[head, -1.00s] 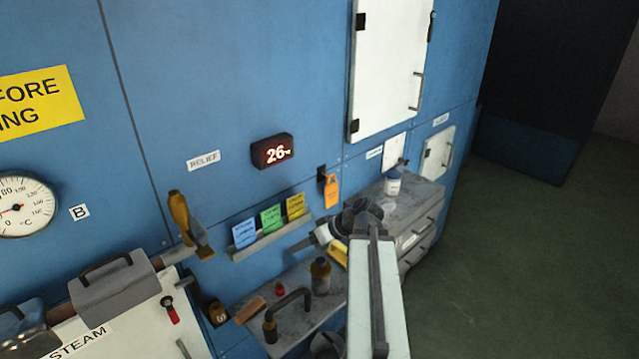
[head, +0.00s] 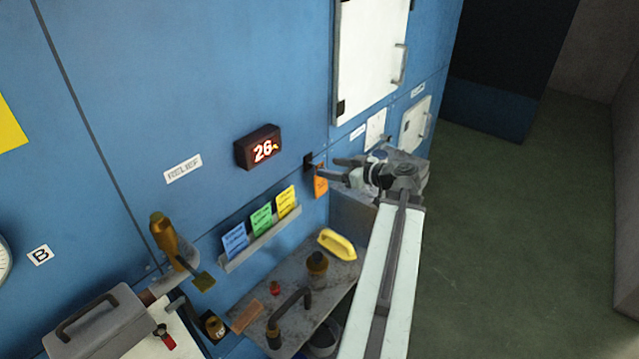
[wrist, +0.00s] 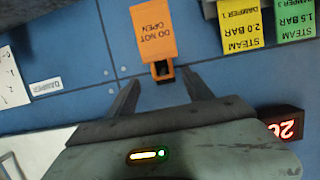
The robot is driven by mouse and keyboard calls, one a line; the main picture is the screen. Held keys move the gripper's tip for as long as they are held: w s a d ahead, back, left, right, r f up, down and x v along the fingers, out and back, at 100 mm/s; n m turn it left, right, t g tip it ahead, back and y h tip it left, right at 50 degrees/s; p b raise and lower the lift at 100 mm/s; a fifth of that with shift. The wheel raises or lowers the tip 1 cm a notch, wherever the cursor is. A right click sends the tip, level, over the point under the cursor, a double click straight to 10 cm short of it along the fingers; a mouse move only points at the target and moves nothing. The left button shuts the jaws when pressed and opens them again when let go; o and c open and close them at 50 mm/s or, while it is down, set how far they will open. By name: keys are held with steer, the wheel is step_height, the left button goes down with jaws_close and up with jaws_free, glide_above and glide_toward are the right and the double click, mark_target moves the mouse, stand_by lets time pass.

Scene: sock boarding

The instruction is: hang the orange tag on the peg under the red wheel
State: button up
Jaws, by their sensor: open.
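The orange tag (head: 320,186) hangs on the blue wall from a small dark holder (head: 308,162), right of the red digital display. In the wrist view the tag (wrist: 152,30) reads "DO NOT OPEN" and appears upside down. My gripper (head: 331,168) is open and empty, close in front of the tag and partly covering it in the head view. In the wrist view the gripper (wrist: 160,86) has its fingers spread to either side below the tag's holder end. Whether a finger touches the tag I cannot tell. No red wheel or peg under one is in view.
A rack (head: 260,246) holds blue, green and yellow cards left of the tag. The display (head: 257,148) juts from the wall. Below, a shelf (head: 335,278) carries a yellow handle, bottles and a bent pipe. Open floor (head: 500,230) lies to the right.

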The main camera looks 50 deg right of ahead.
mark_target(321, 166)
steer(key=x, duration=0.1)
steer(key=b+x, duration=0.1)
steer(key=x, duration=0.1)
steer(key=b+x, duration=0.1)
steer(key=x, duration=0.1)
steer(key=shift+a+f, duration=0.25)
steer(key=shift+f, duration=0.05)
steer(key=shift+s+r, duration=0.1)
steer(key=shift+s, duration=0.05)
jaws_close()
steer(key=shift+r, duration=0.15)
